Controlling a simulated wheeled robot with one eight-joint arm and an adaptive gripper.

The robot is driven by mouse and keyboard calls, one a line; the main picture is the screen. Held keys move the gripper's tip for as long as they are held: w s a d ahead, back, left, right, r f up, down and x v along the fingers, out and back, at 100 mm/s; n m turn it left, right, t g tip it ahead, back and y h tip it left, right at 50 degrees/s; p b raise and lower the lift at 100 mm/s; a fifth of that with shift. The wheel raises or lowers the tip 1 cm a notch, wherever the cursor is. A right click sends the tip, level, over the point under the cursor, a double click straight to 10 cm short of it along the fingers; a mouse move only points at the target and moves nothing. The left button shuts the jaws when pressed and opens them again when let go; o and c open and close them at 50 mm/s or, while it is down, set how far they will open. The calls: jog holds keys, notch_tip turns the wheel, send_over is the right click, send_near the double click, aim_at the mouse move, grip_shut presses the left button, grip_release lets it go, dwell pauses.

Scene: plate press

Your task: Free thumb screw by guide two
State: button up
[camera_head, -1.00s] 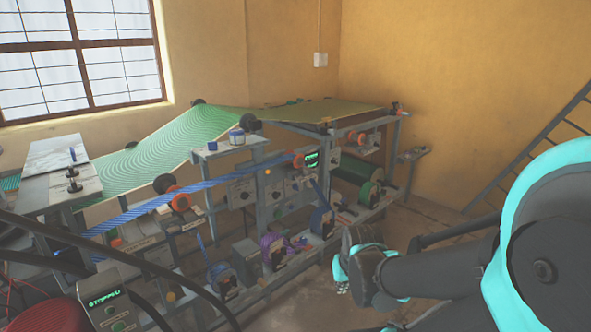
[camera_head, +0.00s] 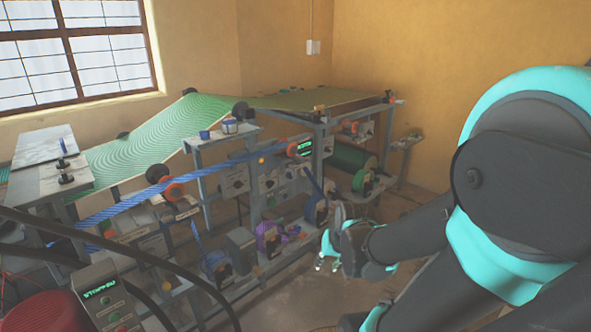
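The plate press stands across the middle of the view, a grey frame carrying a green patterned web (camera_head: 165,130) and a striped blue band (camera_head: 125,205). Orange-red round parts sit along the band, one at the left (camera_head: 173,189) and one beside a small green-lit display at the right (camera_head: 299,146). I cannot tell which part is guide two, and the thumb screw is too small to make out. My gripper (camera_head: 328,262) is in front of the press's right half, apart from the visible units.
A control box (camera_head: 105,299) at the lower left shows green lettering that seems to read STOPPED. Black cables cross in front of it, and a red round object (camera_head: 50,312) is beside it. Purple (camera_head: 270,237) and blue units sit low on the press. Floor is open at the right.

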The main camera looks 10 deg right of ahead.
jog(key=shift+o, duration=0.5)
jog(key=w+a+r+m+y, duration=0.1)
jog(key=w+a+m, duration=0.1)
jog(key=w, duration=0.4)
jog(key=w+a+r+m+t+y, duration=0.1)
jog(key=w+r+m+y, duration=0.1)
jog(key=w+m, duration=0.3)
jog(key=shift+w+a+y, duration=0.3)
jog(key=shift+w+a, duration=0.05)
jog(key=shift+w, duration=0.3)
jog(key=m+t+y, duration=0.6)
jog(key=m+t, duration=0.3)
jog(key=m, duration=1.1)
send_near(295, 167)
jog(key=x, duration=0.9)
jog(key=shift+w+a+f, duration=0.1)
jog(key=shift+w, duration=0.05)
jog(key=c, duration=0.9)
jog(key=shift+o, duration=0.2)
